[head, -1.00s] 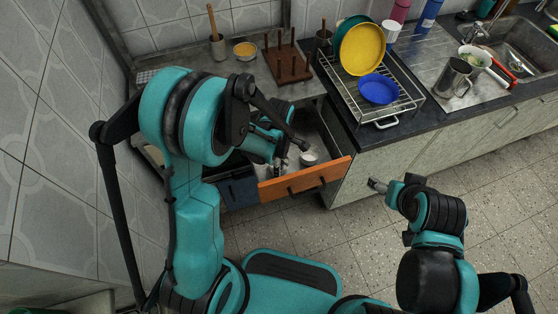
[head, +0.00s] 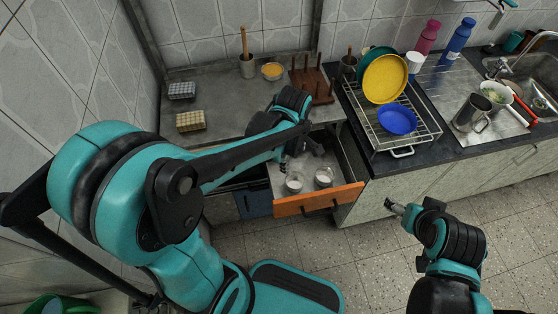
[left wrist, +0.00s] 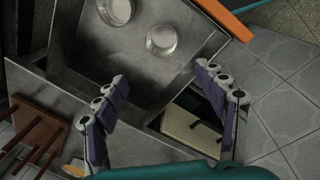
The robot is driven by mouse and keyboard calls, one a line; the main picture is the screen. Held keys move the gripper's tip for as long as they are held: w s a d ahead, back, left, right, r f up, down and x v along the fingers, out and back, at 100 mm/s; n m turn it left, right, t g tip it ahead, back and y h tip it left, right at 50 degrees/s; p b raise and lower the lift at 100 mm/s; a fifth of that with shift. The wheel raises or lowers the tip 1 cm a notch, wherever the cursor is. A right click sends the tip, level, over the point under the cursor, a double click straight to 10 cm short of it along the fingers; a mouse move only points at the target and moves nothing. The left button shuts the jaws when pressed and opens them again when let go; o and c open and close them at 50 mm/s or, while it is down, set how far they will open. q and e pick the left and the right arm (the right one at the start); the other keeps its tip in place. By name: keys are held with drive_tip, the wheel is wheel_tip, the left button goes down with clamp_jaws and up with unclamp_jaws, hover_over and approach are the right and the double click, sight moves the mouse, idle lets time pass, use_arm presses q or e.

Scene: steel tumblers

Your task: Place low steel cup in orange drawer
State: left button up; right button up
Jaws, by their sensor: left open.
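The orange drawer (head: 318,199) is pulled open below the counter. Two round steel cups stand inside it near its front: a left cup (head: 294,183) and a right cup (head: 323,177). Both also show in the left wrist view, one cup (left wrist: 115,10) cut by the top edge and the other cup (left wrist: 162,40) nearer the middle. I cannot tell which is the low one. My left gripper (left wrist: 165,88) is open and empty, apart from both cups; in the head view it is over the drawer's rear, partly hidden by my arm. My right gripper (head: 395,208) hangs over the floor, too small to read.
A dish rack (head: 400,135) with colored plates stands on the right counter, beside a large steel mug (head: 471,112) and the sink. A wooden peg rack (head: 312,84), a yellow-filled bowl (head: 273,71) and two sponges (head: 191,121) are on the rear counter.

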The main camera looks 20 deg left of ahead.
use_arm(q)
drive_tip(key=s+a+r+m+t, duration=0.1)
drive_tip(key=s+r+m+t, duration=0.2)
drive_tip(key=m, duration=0.5)
drive_tip(key=s+a+r+m+t, duration=0.2)
drive_tip(key=s+r+m, duration=0.3)
drive_tip(key=m, duration=0.3)
drive_tip(key=shift+s+a+r+t, duration=0.3)
drive_tip(key=shift+s+r+t, duration=0.15)
drive_tip(key=shift+s, duration=0.25)
